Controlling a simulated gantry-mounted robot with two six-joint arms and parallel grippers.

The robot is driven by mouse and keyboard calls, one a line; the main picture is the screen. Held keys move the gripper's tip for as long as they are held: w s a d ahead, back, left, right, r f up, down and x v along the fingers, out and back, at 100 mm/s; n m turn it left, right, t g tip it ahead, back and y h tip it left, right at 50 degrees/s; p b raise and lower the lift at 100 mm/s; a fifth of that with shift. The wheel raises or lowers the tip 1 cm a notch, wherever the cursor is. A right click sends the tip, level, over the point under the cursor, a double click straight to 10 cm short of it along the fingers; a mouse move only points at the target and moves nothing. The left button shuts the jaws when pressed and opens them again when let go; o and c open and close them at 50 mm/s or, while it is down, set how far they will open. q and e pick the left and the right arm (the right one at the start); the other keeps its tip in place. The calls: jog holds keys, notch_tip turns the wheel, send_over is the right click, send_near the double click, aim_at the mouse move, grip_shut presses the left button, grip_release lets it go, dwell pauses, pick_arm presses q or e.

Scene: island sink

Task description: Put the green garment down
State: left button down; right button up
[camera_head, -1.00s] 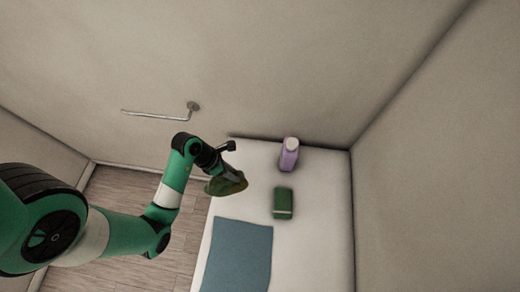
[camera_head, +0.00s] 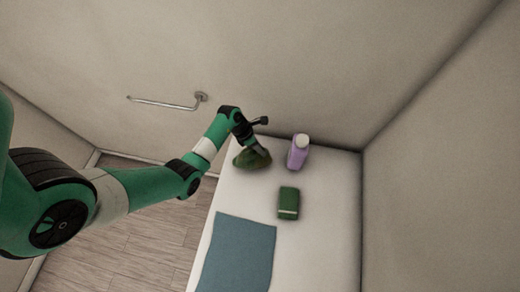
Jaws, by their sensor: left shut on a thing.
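The green garment (camera_head: 252,160) is a dark green, crumpled bundle at the back left of the white counter. My left gripper (camera_head: 258,149) is shut on it from above. The arm partly hides the grip, and I cannot tell whether the garment touches the counter. My right gripper is not in view.
A purple bottle with a pale cap (camera_head: 298,152) stands just right of the garment, near the back wall. A green box-like item (camera_head: 288,203) lies in front of it. A blue cloth (camera_head: 238,255) lies flat at the front of the white counter (camera_head: 325,230). A metal rail (camera_head: 165,104) is on the wall.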

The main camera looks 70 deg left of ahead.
pick_arm(q)
jog(key=shift+w+a+f+b, duration=0.1)
jog(key=shift+f+b, duration=0.55)
jog(key=shift+f, duration=1.05)
jog(key=shift+f, duration=0.15)
jog(key=c, duration=0.5)
grip_release()
jog(key=shift+c, duration=0.2)
jog(key=shift+r, duration=0.35)
jog(key=p+v, duration=0.3)
jog(key=v, duration=0.8)
jog(key=shift+r+p, duration=0.25)
jog(key=shift+p, duration=0.05)
